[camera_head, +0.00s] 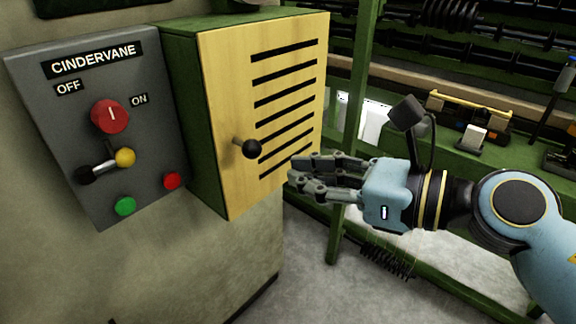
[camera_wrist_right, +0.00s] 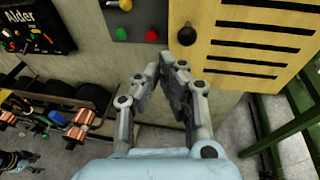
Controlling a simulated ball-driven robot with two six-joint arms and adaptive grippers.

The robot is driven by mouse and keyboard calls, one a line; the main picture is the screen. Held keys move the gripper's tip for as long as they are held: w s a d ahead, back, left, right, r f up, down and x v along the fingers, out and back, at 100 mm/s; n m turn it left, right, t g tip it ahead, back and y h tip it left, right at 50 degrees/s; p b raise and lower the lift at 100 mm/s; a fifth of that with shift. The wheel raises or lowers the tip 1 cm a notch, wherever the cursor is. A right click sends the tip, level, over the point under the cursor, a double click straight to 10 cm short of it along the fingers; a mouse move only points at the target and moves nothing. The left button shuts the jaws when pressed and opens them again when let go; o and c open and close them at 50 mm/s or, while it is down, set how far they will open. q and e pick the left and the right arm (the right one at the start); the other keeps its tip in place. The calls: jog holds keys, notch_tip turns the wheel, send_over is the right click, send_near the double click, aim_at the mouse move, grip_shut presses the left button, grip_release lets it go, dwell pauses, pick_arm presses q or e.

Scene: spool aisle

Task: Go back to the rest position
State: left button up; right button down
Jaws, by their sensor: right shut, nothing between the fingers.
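My right gripper (camera_head: 297,178) is shut and empty, in front of the yellow slotted door (camera_head: 222,90) of a green cabinet. Its fingertips are a little right of and below the door's black knob (camera_head: 253,149), and appear apart from it. In the right wrist view the closed fingers (camera_wrist_right: 168,66) point toward the wall below the knob (camera_wrist_right: 187,36).
A green rack (camera_head: 352,90) stands close behind my right arm.

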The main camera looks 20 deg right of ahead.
jog(key=s+d+f+m+h+b, duration=0.15)
jog(key=d+f+m, duration=0.25)
jog(key=f+m, duration=0.55)
jog(key=s+d+f+m+h, duration=0.2)
jog(key=d+f+m+h, duration=0.3)
jog(key=f, duration=0.8)
jog(key=s+d+f+m+h+b, duration=0.1)
jog(key=d+f+m, duration=0.2)
jog(key=f+m, duration=0.7)
jog(key=s+d+f+m+g+h, duration=0.25)
jog(key=s+f+m, duration=0.45)
jog(key=f, duration=0.4)
pick_arm(q)
jog(key=shift+w+d+f, duration=0.1)
jog(key=shift+w+f, duration=0.1)
jog(key=shift+f, duration=0.45)
jog(key=shift+w+f, duration=0.2)
jog(key=shift+f, duration=0.4)
pick_arm(e)
jog(key=s+d+f+m+g, duration=0.1)
jog(key=s+f+m+g, duration=0.3)
jog(key=s, duration=0.9)
jog(key=s+d+f+m+g+h, duration=0.1)
jog(key=s+f+m+g, duration=0.4)
jog(key=s, duration=0.8)
notch_tip(320, 180, down, 3)
jog(key=m, duration=0.3)
jog(key=shift+s, duration=0.15)
jog(key=shift+f, duration=0.1)
